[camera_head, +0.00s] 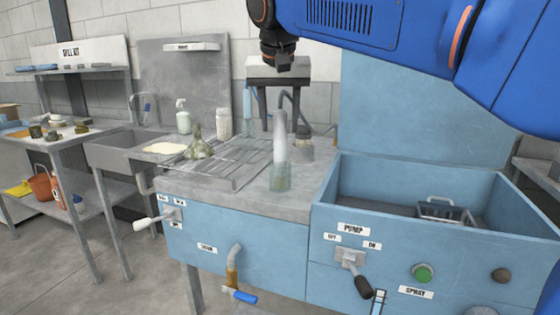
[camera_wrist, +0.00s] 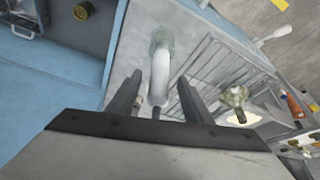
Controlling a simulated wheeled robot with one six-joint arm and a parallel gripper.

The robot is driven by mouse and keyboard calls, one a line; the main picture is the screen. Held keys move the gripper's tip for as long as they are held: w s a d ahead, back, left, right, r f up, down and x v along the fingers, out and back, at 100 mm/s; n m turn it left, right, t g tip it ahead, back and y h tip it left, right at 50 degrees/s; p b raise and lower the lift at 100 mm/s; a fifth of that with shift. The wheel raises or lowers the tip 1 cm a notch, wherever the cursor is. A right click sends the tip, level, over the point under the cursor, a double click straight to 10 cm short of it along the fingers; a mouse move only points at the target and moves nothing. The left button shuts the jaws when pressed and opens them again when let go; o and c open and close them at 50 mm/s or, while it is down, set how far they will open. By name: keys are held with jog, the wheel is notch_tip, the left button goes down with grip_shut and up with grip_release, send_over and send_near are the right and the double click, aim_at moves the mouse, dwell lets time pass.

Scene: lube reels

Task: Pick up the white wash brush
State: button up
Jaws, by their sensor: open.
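The white wash brush (camera_head: 280,132) stands upright with its lower end in a clear glass jar (camera_head: 281,178) on the grey counter. In the wrist view the white brush (camera_wrist: 160,72) lies between my two fingers, with the jar (camera_wrist: 162,38) beyond it. My gripper (camera_head: 280,118) is open and points down from above, over the upper part of the brush. In the wrist view my gripper (camera_wrist: 159,80) has a finger on each side of the brush, with gaps visible. I cannot tell how far down the brush the fingertips reach.
A wire drain rack (camera_head: 232,172) with a greenish brush-like thing (camera_head: 199,147) is left of the jar. A white container (camera_head: 223,122) and spray bottle (camera_head: 183,118) stand behind. A blue-walled basin (camera_head: 338,190) with a wire basket (camera_head: 440,208) is to the right.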

aim_at(280, 136)
jog(key=shift+x, duration=2.6)
jog(key=shift+w+r, duration=0.1)
jog(key=shift+w, duration=0.05)
grip_shut()
